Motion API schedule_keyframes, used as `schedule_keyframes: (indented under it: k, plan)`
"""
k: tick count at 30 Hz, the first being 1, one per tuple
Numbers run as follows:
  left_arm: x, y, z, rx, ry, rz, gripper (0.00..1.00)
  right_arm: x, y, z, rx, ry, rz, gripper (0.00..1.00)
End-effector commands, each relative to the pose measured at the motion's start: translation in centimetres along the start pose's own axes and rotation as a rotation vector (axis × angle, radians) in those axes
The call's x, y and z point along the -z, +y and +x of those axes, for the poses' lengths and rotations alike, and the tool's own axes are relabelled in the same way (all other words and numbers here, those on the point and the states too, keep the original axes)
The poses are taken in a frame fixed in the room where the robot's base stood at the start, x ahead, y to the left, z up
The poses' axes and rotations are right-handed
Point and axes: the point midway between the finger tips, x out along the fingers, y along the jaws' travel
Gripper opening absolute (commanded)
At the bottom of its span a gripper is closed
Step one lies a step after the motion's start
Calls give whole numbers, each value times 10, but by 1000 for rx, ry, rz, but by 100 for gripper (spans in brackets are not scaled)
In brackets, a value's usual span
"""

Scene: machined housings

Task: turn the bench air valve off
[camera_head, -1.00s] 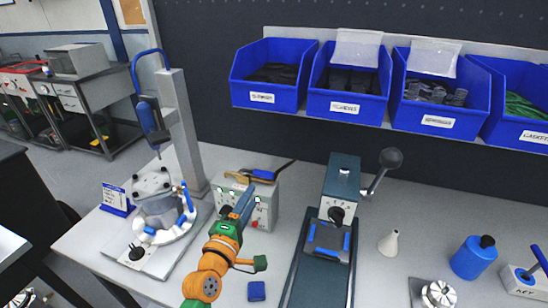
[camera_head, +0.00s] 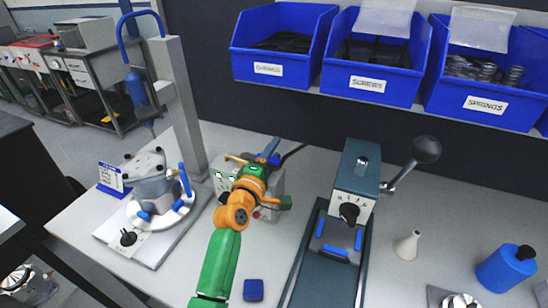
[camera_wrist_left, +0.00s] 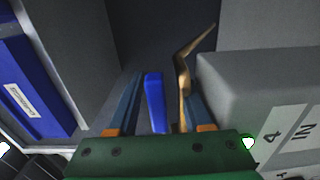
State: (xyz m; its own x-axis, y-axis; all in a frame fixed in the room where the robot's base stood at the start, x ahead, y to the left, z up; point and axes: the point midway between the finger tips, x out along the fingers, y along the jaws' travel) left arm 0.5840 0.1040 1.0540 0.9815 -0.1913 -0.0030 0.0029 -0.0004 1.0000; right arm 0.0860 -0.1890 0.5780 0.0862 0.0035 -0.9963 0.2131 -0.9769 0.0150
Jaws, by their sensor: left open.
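The bench air valve sits on top of a grey box (camera_head: 221,184) at the middle back of the bench. Its blue handle (camera_head: 264,157) shows just beyond my left gripper (camera_head: 270,161), beside a brass pipe (camera_head: 236,158). In the left wrist view, the blue handle (camera_wrist_left: 154,100) stands between the two open fingers of my left gripper (camera_wrist_left: 158,104), with a gap on each side. The brass pipe (camera_wrist_left: 184,78) rises near the right finger. My green and orange left arm hides part of the box. My right gripper is not in view.
A clamped housing (camera_head: 152,184) stands left on a fixture beside a grey post (camera_head: 181,105). A press (camera_head: 352,178) with a ball lever stands right. A small blue block (camera_head: 253,290) lies in front. Blue bins (camera_head: 280,62) hang above the back.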

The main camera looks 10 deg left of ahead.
Motion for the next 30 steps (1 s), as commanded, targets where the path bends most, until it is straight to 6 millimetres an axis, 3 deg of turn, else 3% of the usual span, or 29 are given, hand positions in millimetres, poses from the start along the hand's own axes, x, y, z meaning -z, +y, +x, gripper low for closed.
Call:
schedule_keyframes:
  k: [8,13,30]
  plan:
    - [0,1,1,0,0,0,47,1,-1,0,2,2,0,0]
    - [0,1,1,0,0,0,1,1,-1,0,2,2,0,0]
    - [0,1,1,-1,0,0,0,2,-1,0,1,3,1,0]
